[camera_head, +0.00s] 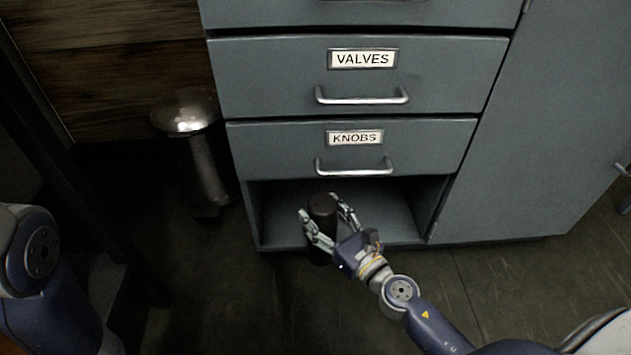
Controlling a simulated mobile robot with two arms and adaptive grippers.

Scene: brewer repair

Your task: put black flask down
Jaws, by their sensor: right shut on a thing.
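The black flask (322,208) is a dark cylinder, seen from above and roughly upright. My right gripper (320,216) is shut on it, with one finger on each side. The flask is at the front of the open compartment (390,212) under the drawer labelled KNOBS. Its lower end is dark, and I cannot tell whether it touches a surface. Only a blue link of my left arm shows at the left edge; its gripper is out of view.
The drawers labelled KNOBS (260,150) and VALVES (265,80) are shut, with protruding handles. A metal bin (205,165) stands left of the cabinet. A plain cabinet panel (560,130) is at the right. Dark floor (500,280) lies in front.

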